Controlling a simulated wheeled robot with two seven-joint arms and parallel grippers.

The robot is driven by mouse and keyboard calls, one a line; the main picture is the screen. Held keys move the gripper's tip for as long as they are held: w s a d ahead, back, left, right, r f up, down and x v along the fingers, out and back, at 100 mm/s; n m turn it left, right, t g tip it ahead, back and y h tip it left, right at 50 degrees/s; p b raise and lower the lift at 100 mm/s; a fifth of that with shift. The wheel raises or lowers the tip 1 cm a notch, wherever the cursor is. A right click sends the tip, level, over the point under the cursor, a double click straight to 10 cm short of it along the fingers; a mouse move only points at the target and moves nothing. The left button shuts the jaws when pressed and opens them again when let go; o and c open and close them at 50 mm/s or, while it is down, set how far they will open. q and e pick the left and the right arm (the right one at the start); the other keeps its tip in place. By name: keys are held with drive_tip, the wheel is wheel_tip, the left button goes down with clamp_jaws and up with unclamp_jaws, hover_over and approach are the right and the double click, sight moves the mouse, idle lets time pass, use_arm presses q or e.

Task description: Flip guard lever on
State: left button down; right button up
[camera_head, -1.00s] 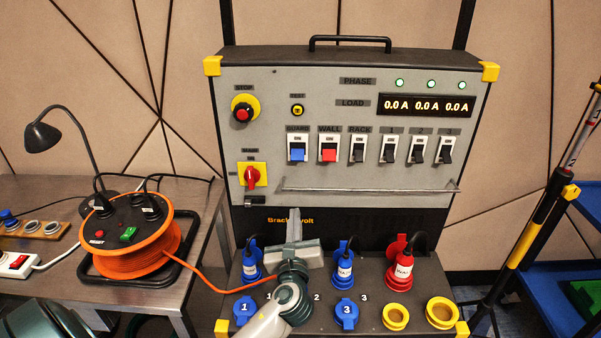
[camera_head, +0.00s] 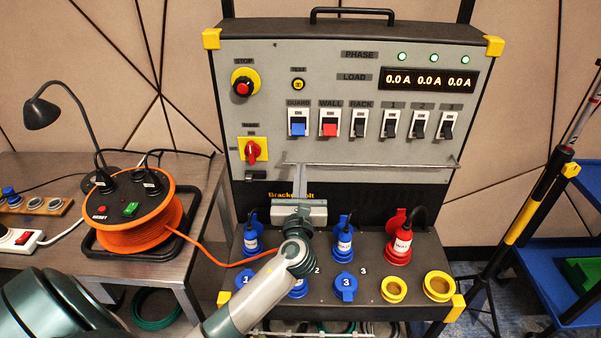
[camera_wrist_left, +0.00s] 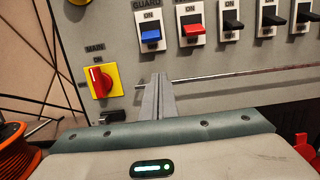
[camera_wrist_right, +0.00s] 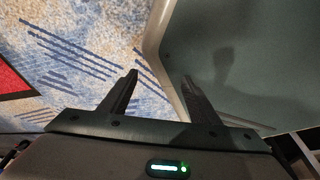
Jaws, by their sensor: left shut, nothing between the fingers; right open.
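The guard lever (camera_head: 298,129) is blue and sits in a white plate under the GUARD label, at the left end of the switch row. Its blue part lies in the lower half of the plate, below the ON mark; it also shows in the left wrist view (camera_wrist_left: 151,36). My left gripper (camera_head: 298,167) is shut and empty, its fingers upright below the lever and apart from it. In the left wrist view its fingertips (camera_wrist_left: 159,77) overlap the left end of the metal rail. My right gripper (camera_wrist_right: 159,76) is open and empty, away from the panel.
A thin metal rail (camera_head: 380,166) runs across the panel below the switches. A red-levered WALL switch (camera_head: 329,129) is right of the guard. A red rotary main switch (camera_head: 253,151) is at lower left. Blue and red plugs stand on the lower ledge. An orange cable reel (camera_head: 140,225) is left.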

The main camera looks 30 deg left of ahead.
sight(298, 130)
use_arm(q)
drive_tip(key=p+x, duration=0.1)
drive_tip(key=x, duration=0.7)
drive_tip(key=shift+r+p, duration=0.15)
drive_tip(key=shift+p, duration=0.15)
drive_tip(key=shift+s+d+r+p, duration=0.15)
drive_tip(key=shift+s+r+p, duration=0.1)
drive_tip(key=shift+r+p, duration=0.3)
drive_tip(key=shift+s+d+r+p, duration=0.25)
drive_tip(key=shift+r+p, duration=0.15)
drive_tip(key=shift+r, duration=0.3)
drive_tip(key=shift+s+d+r, duration=0.1)
drive_tip(key=shift+s+r, duration=0.2)
drive_tip(key=shift+r, duration=0.1)
use_arm(e)
drive_tip(key=s+d+r+g, duration=0.1)
drive_tip(key=s+d+r, duration=0.1)
drive_tip(key=s, duration=0.4)
drive_tip(key=shift+d+r+g+h, duration=0.25)
drive_tip(key=shift+d+g+h, duration=0.05)
drive_tip(key=shift+d+g, duration=0.1)
drive_tip(key=shift+s+a, duration=0.1)
drive_tip(key=shift+a, duration=0.2)
use_arm(q)
drive_tip(key=shift+w+p, duration=0.15)
drive_tip(key=shift+p, duration=0.15)
use_arm(e)
drive_tip(key=shift+s, duration=0.15)
